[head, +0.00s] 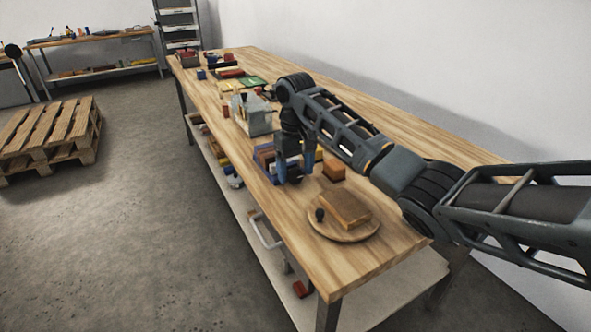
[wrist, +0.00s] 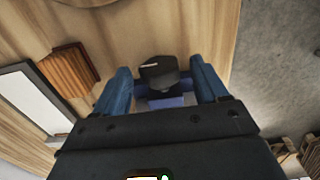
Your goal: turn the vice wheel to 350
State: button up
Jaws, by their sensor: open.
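A dark faceted knob with a pale mark on top (wrist: 158,72) sits on a blue body (wrist: 166,102) in the wrist view; it looks like the vice wheel. My gripper (wrist: 161,70) is open, with one blue finger on each side of it. I cannot tell whether the fingers touch it, and no scale number is readable. In the head view my gripper (head: 295,172) points down at the bench beside a blue object (head: 264,158), probably the vice, partly hidden by the fingers.
On the wooden bench (head: 390,250), a round board (head: 346,237) carries a wooden block (head: 346,207). A small brown block (head: 334,168) stands near my gripper. A grey-white device (head: 252,115) stands farther back. The bench's right side is clear.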

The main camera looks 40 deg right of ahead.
jog(key=shift+f, duration=0.2)
jog(key=shift+c, duration=0.2)
jog(key=c, duration=1)
jog(key=shift+r, duration=0.1)
